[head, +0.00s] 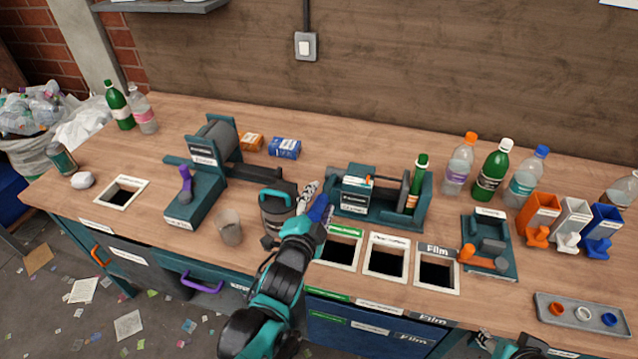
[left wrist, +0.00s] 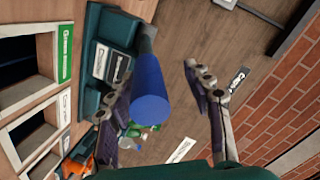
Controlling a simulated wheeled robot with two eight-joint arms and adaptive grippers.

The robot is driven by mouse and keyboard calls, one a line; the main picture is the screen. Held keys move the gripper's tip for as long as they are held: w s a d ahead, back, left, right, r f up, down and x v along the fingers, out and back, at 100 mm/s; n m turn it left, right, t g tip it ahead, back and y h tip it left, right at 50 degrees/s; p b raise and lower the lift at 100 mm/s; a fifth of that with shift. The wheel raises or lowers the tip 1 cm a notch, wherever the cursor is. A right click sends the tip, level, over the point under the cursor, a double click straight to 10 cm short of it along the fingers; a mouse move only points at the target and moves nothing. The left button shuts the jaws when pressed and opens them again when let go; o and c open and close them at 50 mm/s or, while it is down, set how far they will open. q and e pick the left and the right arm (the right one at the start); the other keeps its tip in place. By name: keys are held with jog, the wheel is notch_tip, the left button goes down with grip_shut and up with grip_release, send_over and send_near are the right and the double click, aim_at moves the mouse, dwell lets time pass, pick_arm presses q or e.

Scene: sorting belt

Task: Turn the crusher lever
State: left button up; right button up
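A teal machine (head: 378,213) in the middle of the bench holds a green bottle (head: 416,182); its label is too small to read, so I cannot be sure it is the crusher. A blue cylindrical lever handle (head: 319,209) on a dark rod stands at its left end and shows large in the left wrist view (left wrist: 150,95). My left gripper (head: 312,198) is at this handle. Its fingers (left wrist: 162,98) are apart, with the handle between them, nearer the left finger in the wrist view; contact is unclear. My right gripper (head: 486,340) shows only partly at the bottom edge.
Square bin openings (head: 386,258) lie in front of the machine. A lidded dark canister (head: 277,212) and a clear cup (head: 229,228) stand left of my left gripper. A purple-lever device (head: 195,198) is further left, an orange-handled device (head: 487,246) to the right. Bottles (head: 492,170) stand behind.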

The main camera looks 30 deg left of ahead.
pick_arm(q)
jog(key=shift+r, duration=3.15)
